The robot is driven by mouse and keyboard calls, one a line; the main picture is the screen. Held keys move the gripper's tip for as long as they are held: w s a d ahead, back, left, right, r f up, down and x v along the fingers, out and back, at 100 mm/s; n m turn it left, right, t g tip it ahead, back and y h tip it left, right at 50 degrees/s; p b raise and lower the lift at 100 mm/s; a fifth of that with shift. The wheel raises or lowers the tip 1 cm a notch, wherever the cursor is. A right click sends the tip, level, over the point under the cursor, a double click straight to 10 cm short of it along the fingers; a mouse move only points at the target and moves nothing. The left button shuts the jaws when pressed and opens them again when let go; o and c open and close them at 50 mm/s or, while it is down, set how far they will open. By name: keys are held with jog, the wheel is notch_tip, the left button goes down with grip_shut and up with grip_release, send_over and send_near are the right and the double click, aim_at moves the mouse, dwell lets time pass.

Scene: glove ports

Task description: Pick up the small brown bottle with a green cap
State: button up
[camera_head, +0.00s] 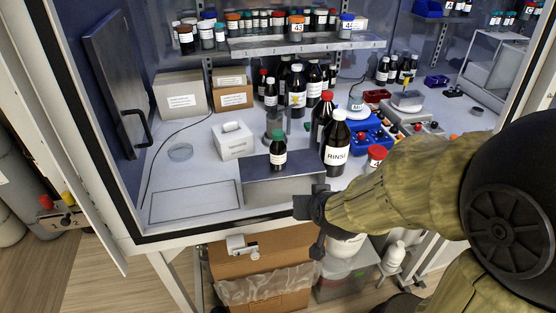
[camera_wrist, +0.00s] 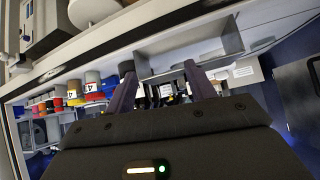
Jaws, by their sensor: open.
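The small brown bottle with a green cap (camera_head: 279,152) stands upright on a grey metal block (camera_head: 285,192) near the front of the cabinet floor. It has a white label. My gripper (camera_head: 309,222) is at the cabinet's front edge, in front of and slightly right of the block, apart from the bottle. In the wrist view my gripper (camera_wrist: 158,72) is open, with a clear gap between its two fingers and nothing held. I cannot make out the green-capped bottle in the wrist view.
A large RINSE bottle (camera_head: 336,152) and a red-capped brown bottle (camera_head: 324,110) stand close to the right. A stand (camera_head: 275,123) is behind, a white tissue box (camera_head: 232,142) left. An outlined rectangle (camera_head: 195,204) on the left floor is empty. A shelf (camera_head: 300,44) hangs above.

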jog(key=w+a+r+t+b, duration=0.1)
jog(key=a+r+t+b, duration=0.5)
jog(key=t, duration=0.3)
jog(key=shift+w+a+r, duration=0.3)
jog(key=shift+w+a, duration=0.05)
jog(key=shift+a, duration=0.35)
jog(key=shift+w, duration=0.1)
jog(key=p, duration=1)
send_near(279, 138)
jog(key=w, duration=0.4)
jog(key=w+p, duration=0.1)
jog(key=w, duration=0.2)
jog(key=shift+w+a, duration=0.15)
jog(key=shift+a, duration=0.1)
jog(key=shift+w+f, duration=0.1)
jog(key=shift+w, duration=0.4)
